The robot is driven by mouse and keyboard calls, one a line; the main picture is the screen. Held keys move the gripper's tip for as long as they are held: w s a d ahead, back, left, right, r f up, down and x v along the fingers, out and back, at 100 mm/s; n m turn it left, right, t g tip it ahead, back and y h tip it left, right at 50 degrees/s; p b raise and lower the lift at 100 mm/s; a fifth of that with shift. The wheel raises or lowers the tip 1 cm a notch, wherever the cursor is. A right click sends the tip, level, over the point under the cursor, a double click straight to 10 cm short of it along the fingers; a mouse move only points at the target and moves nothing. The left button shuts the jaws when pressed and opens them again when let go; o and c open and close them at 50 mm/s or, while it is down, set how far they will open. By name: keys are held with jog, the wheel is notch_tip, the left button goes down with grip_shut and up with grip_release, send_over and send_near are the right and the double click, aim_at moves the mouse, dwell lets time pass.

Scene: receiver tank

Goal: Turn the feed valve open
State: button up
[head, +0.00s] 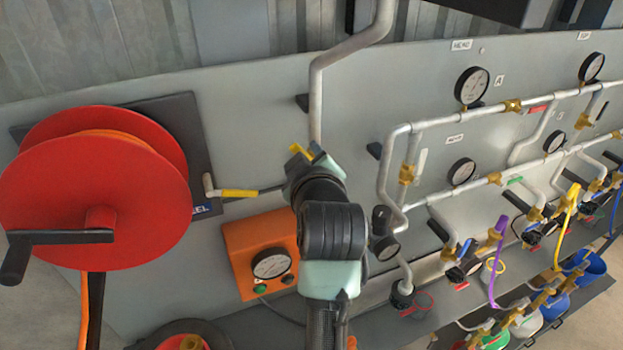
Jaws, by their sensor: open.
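A yellow handle end (301,152) shows just above my gripper, by the lower end of a grey vertical pipe (316,105). It may belong to the feed valve, but no readable label confirms this. My gripper (308,168) is in front of the panel at that spot, seen from behind. My wrist hides its fingertips and most of whatever is there. I cannot tell whether the fingers touch the handle or are around it. A second yellow-sleeved lever or fitting (239,194) lies roughly level, left of my gripper.
A large red reel (90,185) with a black crank stands at left. An orange gauge box (258,255) is below left of my gripper. Grey pipes (440,124), brass valves, gauges and coloured levers crowd the right.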

jog(key=b+v, duration=0.3)
jog(key=v, duration=0.7)
jog(key=shift+s, duration=0.3)
